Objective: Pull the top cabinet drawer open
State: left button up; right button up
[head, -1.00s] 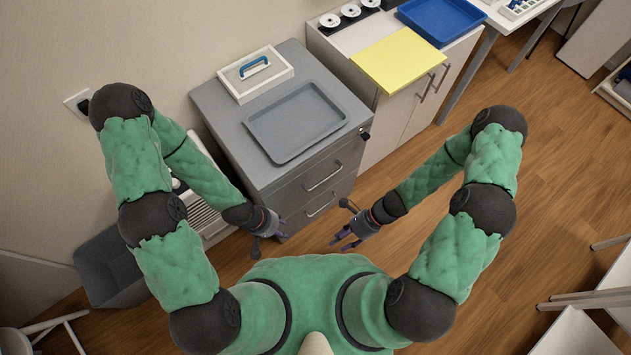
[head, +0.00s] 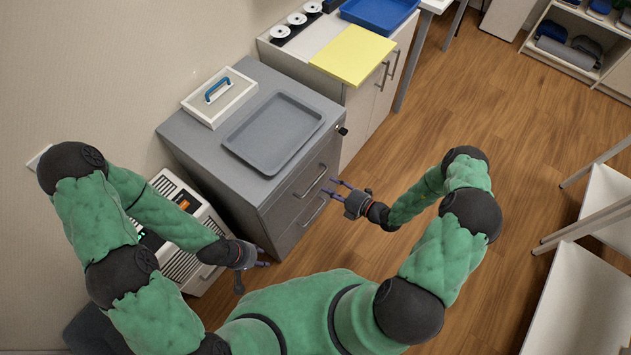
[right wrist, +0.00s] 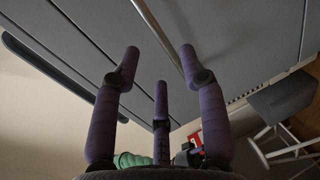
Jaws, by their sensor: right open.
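The grey cabinet (head: 262,196) stands ahead of me with its drawer front facing right and towards me. Its top drawer handle (head: 311,181) is a silver bar; a second bar handle (head: 313,212) is below it. The drawers look shut. My right gripper (head: 335,186) is open beside the handles, its fingers pointing at the drawer front. In the right wrist view its purple fingers (right wrist: 160,65) spread close to the grey front, with a metal bar (right wrist: 160,35) between them; I cannot tell whether they touch it. My left gripper (head: 264,257) hangs low near the cabinet's near corner; its opening is unclear.
A grey tray (head: 273,133) and a white box with a blue handle (head: 219,97) lie on the cabinet top. A white cabinet with a yellow board (head: 352,54) adjoins it. A white vented unit (head: 180,210) stands left. Wooden floor (head: 440,130) is clear at right.

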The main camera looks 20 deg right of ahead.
aim_at(317, 181)
jog(key=b+x, duration=0.1)
jog(key=x, duration=0.6)
jog(key=shift+w+a+b, duration=0.1)
jog(key=shift+a+b, duration=0.05)
jog(key=shift+b, duration=0.15)
grip_shut()
